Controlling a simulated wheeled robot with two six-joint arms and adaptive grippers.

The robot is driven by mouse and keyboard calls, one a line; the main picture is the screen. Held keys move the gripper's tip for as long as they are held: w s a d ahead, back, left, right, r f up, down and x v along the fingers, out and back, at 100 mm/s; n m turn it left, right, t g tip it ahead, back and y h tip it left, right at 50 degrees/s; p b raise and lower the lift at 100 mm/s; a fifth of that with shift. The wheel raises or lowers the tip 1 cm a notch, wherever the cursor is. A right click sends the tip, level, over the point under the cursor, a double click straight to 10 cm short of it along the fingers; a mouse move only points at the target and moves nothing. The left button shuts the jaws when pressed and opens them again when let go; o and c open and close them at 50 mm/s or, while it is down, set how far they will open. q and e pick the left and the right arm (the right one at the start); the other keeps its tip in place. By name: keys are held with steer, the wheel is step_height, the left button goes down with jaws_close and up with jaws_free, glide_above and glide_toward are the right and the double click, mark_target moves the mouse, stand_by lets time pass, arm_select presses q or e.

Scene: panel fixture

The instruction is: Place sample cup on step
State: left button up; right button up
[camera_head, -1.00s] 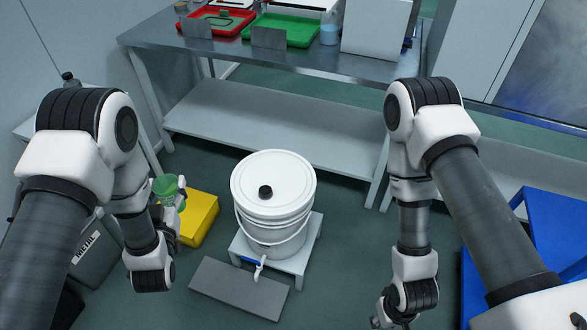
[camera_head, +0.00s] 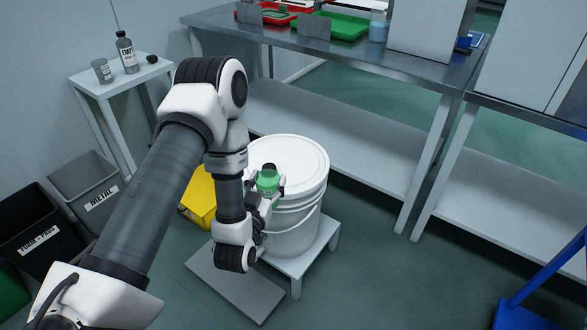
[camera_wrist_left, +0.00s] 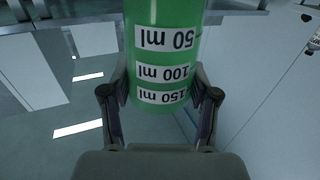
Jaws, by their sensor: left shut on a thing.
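In the left wrist view the cup (camera_wrist_left: 165,50) stands between the two fingers (camera_wrist_left: 160,92), with upside-down 50, 100 and 150 ml labels. A flat grey slab (camera_head: 236,284) lies on the floor below the arm. A yellow block (camera_head: 199,198) sits to its upper left, partly hidden by my arm. I cannot tell which is the step. My right gripper is out of view.
A lidded white bucket (camera_head: 300,160) stands on a low grey stool (camera_head: 321,243). Bins (camera_head: 84,184) and a side table (camera_head: 120,77) with bottles are at left. A metal bench (camera_head: 350,56) with trays is behind.

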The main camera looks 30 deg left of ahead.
arm_select(q)
steer(key=w+a+f, duration=0.1)
steer(key=w, duration=0.3)
steer(key=w+a+f+b, duration=0.1)
steer(key=w+f, duration=0.1)
steer(key=w, duration=0.3)
steer(key=w+a+f+b, duration=0.1)
steer(key=w, duration=0.4)
steer(key=shift+w+a+f, duration=0.15)
steer(key=shift+w+a, duration=0.05)
steer(key=shift+a, duration=0.2)
steer(key=shift+f, duration=0.15)
steer(key=shift+f+b, duration=0.1)
steer(key=shift+b, duration=0.2)
steer(key=o, duration=0.8)
steer(key=shift+o, duration=0.2)
